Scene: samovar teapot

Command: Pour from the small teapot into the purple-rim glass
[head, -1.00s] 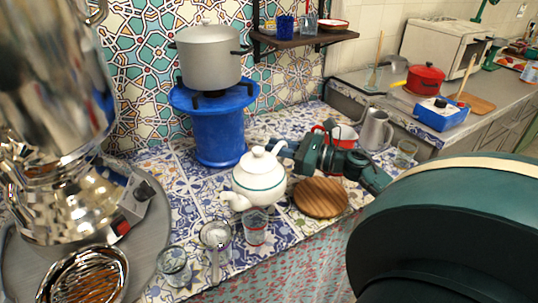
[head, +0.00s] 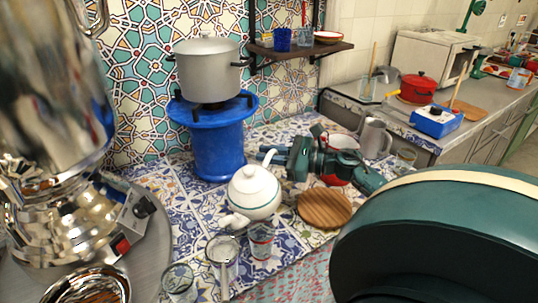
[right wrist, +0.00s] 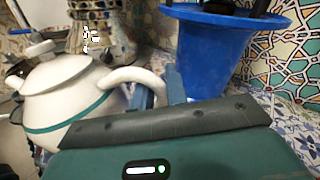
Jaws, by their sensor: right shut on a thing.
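The small teapot (head: 254,197), white with a teal band, is above the tiled counter, tilted with its spout low towards the lower left. My right gripper (head: 280,160) is shut on its handle; the handle (right wrist: 135,78) and teapot body (right wrist: 65,100) also show in the right wrist view. A clear glass (head: 261,243) with a reddish, possibly purple rim stands just in front of the teapot, right of the spout tip. I cannot tell whether they touch. No stream of tea is visible. My left gripper is not in view.
A strainer (head: 223,252) and another glass (head: 178,281) are at the front left, beside the shiny samovar (head: 60,215). A blue stand (head: 217,145) with a grey pot is behind the teapot. A round wooden board (head: 325,208) is to its right, near the counter's front edge.

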